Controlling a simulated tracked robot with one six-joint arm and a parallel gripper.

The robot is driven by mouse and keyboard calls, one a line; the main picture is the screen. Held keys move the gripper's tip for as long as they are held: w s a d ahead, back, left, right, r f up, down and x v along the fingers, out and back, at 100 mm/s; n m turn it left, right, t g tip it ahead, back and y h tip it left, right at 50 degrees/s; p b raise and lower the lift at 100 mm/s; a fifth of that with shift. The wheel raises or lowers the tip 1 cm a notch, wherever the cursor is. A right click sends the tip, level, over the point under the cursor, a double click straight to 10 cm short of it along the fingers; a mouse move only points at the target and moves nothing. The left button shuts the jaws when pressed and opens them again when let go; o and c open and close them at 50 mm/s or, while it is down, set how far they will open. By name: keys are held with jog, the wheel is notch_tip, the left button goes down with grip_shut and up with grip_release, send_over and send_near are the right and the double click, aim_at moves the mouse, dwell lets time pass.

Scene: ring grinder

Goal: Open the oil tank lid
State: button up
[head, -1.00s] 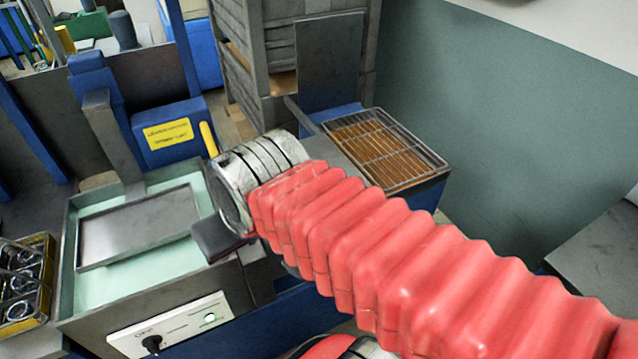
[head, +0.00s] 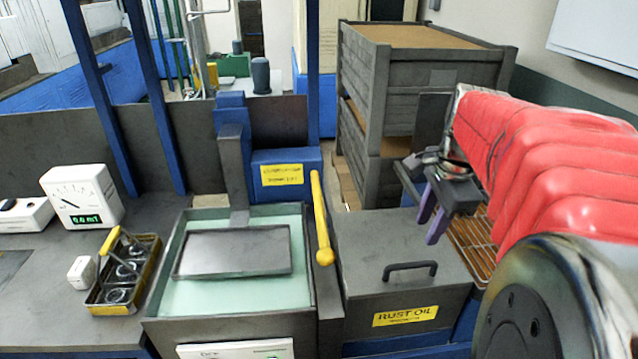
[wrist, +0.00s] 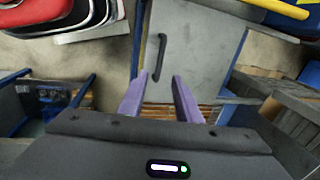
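The rust oil tank (head: 405,317) stands right of centre in the head view, with a yellow RUST OIL label on its front. Its flat grey lid (head: 375,245) lies shut on top, with a dark bar handle (head: 410,268) near the front edge. The lid (wrist: 195,60) and its handle (wrist: 158,57) also show in the wrist view. My gripper (head: 431,215) is above the lid's right side, behind the handle in the head view, with purple fingers pointing down. In the wrist view my gripper (wrist: 156,92) is open and empty, its fingers apart, with the handle beyond them.
Left of the tank is a pale green bath (head: 175,290) with a grey tray (head: 235,250). A yellow-knobbed lever (head: 322,225) rises between bath and tank. A wire rack (head: 475,245) lies right of the tank. Wooden crates (head: 375,75) stand behind. A ring basket (head: 98,300) sits left.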

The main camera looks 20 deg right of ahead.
aim_at(414, 264)
jog(key=shift+d+m, duration=0.3)
jog(key=shift+d, duration=0.05)
jog(key=x, duration=1.4)
jog(key=shift+a, duration=0.15)
jog(key=shift+c, duration=0.3)
jog(key=shift+s, duration=0.1)
grip_shut()
